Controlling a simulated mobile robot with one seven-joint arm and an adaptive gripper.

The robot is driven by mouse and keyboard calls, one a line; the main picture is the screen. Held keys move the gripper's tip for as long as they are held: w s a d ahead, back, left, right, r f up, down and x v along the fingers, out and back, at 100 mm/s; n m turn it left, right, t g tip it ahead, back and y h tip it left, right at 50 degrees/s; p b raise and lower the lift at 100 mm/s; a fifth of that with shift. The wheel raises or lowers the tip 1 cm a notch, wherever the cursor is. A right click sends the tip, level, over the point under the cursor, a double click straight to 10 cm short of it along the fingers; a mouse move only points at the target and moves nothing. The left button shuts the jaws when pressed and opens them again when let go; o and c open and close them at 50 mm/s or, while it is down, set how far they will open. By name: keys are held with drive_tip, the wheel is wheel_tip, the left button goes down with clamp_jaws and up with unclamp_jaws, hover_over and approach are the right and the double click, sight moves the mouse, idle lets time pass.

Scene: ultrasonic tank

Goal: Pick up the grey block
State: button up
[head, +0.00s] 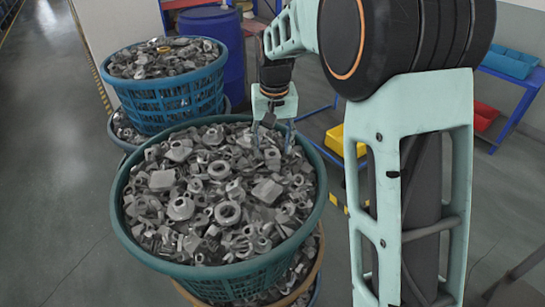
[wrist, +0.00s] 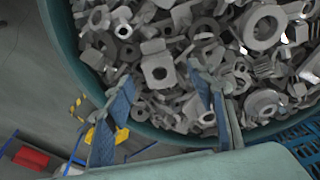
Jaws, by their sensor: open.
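A large teal basket (head: 215,272) is heaped with grey metal parts, and its rim (wrist: 62,45) shows in the wrist view. Several grey blocky pieces lie in the heap, and I cannot tell which is the task's block. One squarish grey block (head: 267,190) lies right of the middle in the head view. In the wrist view a squarish grey piece with a round hole (wrist: 157,70) appears between the fingers. My gripper (head: 272,146) is open and points down over the far right part of the heap. Its fingers show in the wrist view (wrist: 160,84), with nothing visibly held between them.
A blue basket (head: 165,105) full of similar parts stands behind on the left. A blue barrel (head: 228,45) is behind it. A yellow bin (head: 338,141) and a red bin (head: 484,116) are at the right. Grey floor (head: 50,180) lies open on the left.

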sight(272, 157)
drive_tip(key=shift+w+f, duration=0.15)
drive_tip(key=shift+f, duration=0.55)
drive_tip(key=shift+w+f, duration=0.1)
drive_tip(key=shift+f, duration=0.6)
drive_tip(key=c, duration=1.3)
drive_tip(key=shift+r, duration=0.1)
drive_tip(key=shift+c, duration=0.2)
